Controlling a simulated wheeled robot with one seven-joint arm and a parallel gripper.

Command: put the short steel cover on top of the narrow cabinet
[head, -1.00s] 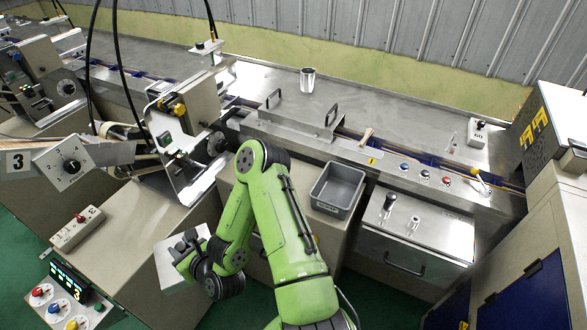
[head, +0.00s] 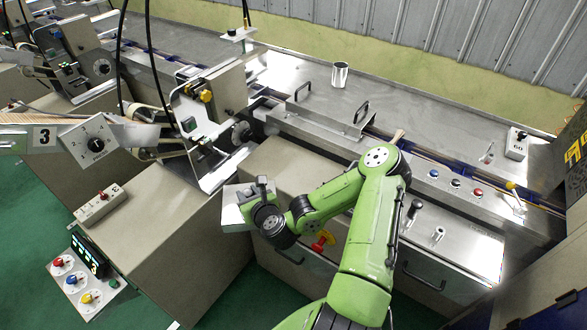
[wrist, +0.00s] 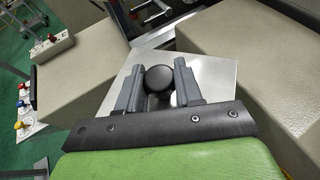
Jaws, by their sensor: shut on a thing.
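The short steel cover (head: 232,210) is a small flat metal plate with a black knob. My gripper (head: 264,192) is shut on that knob. In the wrist view the fingers of my gripper (wrist: 158,82) stand on either side of the knob, with the cover's plate (wrist: 205,75) beyond. The narrow cabinet (head: 288,165), which I take to be the beige-topped one in the middle, is right of the cover. The cover overlaps its left edge in the picture; I cannot tell whether they touch. My arm hides part of the cabinet.
A wide beige machine cabinet (head: 150,225) stands left, with a switch box (head: 98,203) on it. A long steel cover with two handles (head: 325,122) lies on the line behind. A steel-topped cabinet (head: 460,245) stands right.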

